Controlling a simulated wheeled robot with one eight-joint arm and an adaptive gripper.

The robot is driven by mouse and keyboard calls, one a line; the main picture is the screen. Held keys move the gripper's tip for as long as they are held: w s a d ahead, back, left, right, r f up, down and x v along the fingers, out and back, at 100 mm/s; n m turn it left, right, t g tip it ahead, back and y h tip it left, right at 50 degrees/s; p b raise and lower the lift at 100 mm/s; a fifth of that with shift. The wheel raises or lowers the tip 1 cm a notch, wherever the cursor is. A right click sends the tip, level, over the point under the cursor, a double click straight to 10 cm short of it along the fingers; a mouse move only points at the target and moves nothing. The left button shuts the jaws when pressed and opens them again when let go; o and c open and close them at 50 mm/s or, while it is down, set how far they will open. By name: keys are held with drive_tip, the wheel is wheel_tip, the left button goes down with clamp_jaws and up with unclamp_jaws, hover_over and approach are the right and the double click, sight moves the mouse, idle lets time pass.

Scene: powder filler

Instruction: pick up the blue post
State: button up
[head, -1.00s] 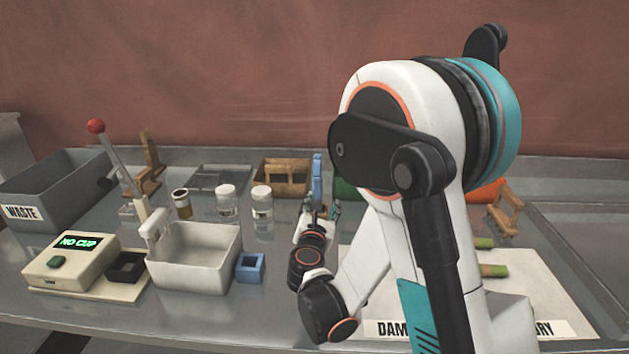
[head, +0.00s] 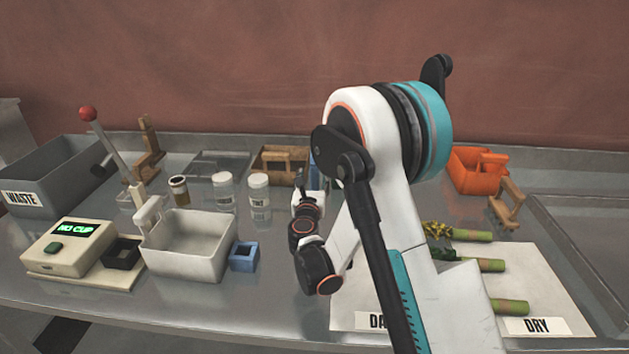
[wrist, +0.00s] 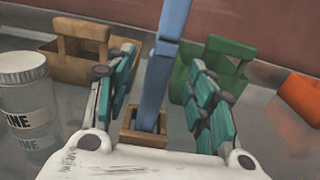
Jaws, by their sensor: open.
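The blue post (wrist: 162,75) stands upright with a slight lean in the wrist view, its foot in a small wooden socket block (wrist: 128,140). Its top runs out of the picture. My gripper (wrist: 161,58) is open, with one teal finger pad on each side of the post in the picture and a gap on both sides. How far the fingertips reach along the post in depth is hard to tell. In the head view, only a sliver of the blue post (head: 313,168) shows behind my arm, and the fingers are small and mostly hidden.
A wooden caddy (wrist: 75,62) stands behind left and a green one (wrist: 228,60) behind right. A labelled jar (wrist: 28,100) is at left. An orange caddy (head: 475,172) is farther right. A white bin (head: 185,250) and small blue box (head: 244,256) stand toward the front.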

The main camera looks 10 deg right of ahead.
sight(314, 173)
drive_tip(key=b+x, duration=0.1)
drive_tip(key=x, duration=0.4)
clamp_jaws()
